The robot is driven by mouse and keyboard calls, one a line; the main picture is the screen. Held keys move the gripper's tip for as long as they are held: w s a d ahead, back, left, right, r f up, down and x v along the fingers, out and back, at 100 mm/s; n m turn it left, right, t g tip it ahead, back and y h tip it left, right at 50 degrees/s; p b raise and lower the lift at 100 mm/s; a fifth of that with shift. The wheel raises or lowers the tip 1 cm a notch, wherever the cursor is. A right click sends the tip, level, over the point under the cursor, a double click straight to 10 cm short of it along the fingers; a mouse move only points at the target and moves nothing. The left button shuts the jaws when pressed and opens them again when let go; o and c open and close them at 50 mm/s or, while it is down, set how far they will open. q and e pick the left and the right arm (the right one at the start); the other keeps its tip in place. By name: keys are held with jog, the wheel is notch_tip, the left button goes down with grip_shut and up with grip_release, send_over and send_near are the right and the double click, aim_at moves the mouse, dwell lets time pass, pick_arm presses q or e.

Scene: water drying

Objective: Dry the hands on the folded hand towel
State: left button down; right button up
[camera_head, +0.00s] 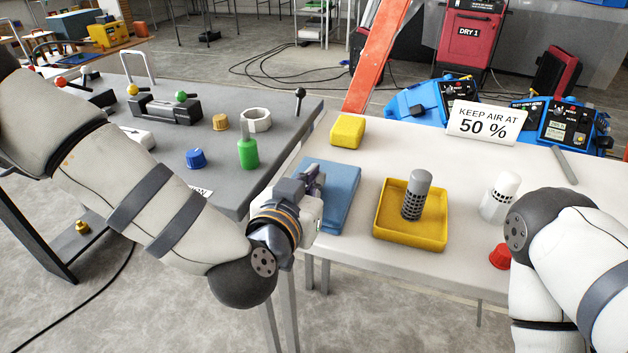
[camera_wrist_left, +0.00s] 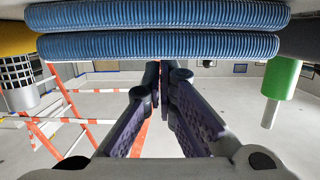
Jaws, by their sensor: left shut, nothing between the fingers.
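The folded hand towel (camera_head: 343,190) is blue and lies flat at the left edge of the white table. In the left wrist view it shows as two stacked ribbed layers (camera_wrist_left: 160,32) across the top. My left gripper (camera_head: 316,177) is at the towel's left side, partly covering it in the head view. In the left wrist view its fingers (camera_wrist_left: 163,68) meet at the tips, shut and empty, close to the towel's edge. I cannot tell whether they touch it. My right arm comes in at the right; its gripper is not visible.
A yellow tray (camera_head: 383,233) with a grey perforated cylinder (camera_head: 415,196) stands right of the towel. A yellow block (camera_head: 347,131) lies behind it. A white cylinder (camera_head: 499,198) and red cap (camera_head: 500,257) are near my right arm. A grey table with a green bottle (camera_head: 248,154) adjoins left.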

pick_arm(q)
jog(key=r+p, duration=0.2)
jog(key=r, duration=0.1)
jog(key=r+p, duration=0.1)
jog(key=r, duration=0.1)
jog(key=shift+s+a+r, duration=0.1)
jog(key=shift+s, duration=0.3)
jog(key=p+v, duration=0.1)
jog(key=v, duration=0.8)
jog(key=shift+f, duration=0.4)
pick_arm(e)
jog(key=w+r+t, duration=0.2)
jog(key=w+r, duration=0.3)
jog(key=shift+d, duration=0.3)
